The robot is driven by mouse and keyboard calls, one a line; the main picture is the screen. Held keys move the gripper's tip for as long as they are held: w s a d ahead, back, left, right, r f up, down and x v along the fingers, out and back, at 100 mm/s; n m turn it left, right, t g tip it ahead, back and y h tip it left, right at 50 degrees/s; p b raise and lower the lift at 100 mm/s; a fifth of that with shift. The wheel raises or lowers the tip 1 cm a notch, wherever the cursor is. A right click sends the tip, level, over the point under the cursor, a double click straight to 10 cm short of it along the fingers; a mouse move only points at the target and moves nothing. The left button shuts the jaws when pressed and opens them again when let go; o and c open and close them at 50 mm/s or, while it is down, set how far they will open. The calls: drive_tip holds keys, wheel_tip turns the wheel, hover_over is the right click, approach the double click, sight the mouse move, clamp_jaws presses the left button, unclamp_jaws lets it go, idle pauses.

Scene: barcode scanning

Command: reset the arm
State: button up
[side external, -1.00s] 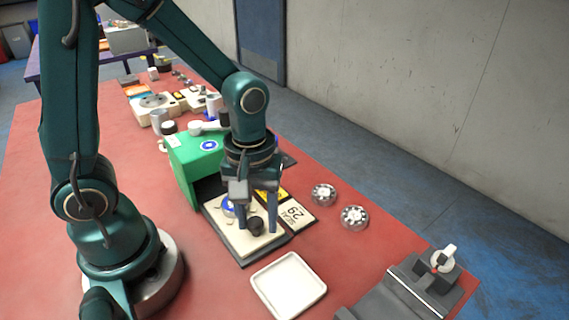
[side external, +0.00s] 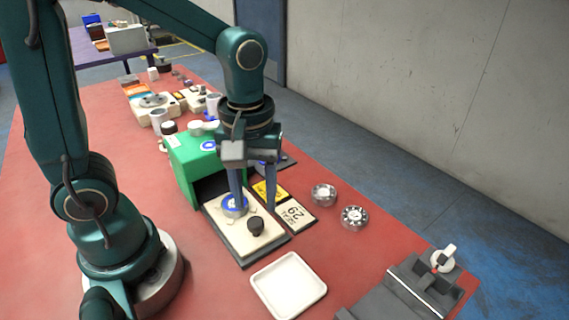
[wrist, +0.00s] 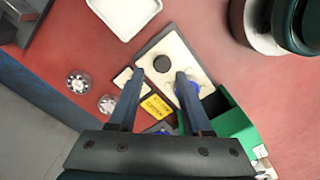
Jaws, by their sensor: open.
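My gripper (side external: 254,200) is open and empty, pointing down above the cream plate (side external: 262,239) in front of the green box scanner (side external: 190,158). In the wrist view my gripper (wrist: 154,88) has its two fingers spread, with the plate (wrist: 176,48) beyond them. A black knob (side external: 256,225) stands on the plate; it also shows in the wrist view (wrist: 162,63). A round blue-and-white item (side external: 234,206) sits on the plate by the scanner opening, partly behind a finger. A card reading "29" (side external: 296,214) and a yellow label (side external: 268,190) lie beside the plate.
An empty white tray (side external: 288,286) lies in front of the plate. Two round metal parts (side external: 323,195) (side external: 354,217) sit to the right. A grey fixture (side external: 420,282) stands at the front right corner. Several items crowd the table's far end. Red table surface is clear around the tray.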

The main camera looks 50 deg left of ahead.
drive_tip(key=shift+w+r, duration=0.15)
drive_tip(key=shift+r, duration=0.1)
drive_tip(key=s+a+r+m+t, duration=0.1)
drive_tip(key=s+r+m+t, duration=0.3)
drive_tip(key=m, duration=0.5)
wheel_tip(320, 180, up, 2)
drive_tip(key=shift+s+a+t, duration=0.25)
drive_tip(key=shift+t, duration=0.55)
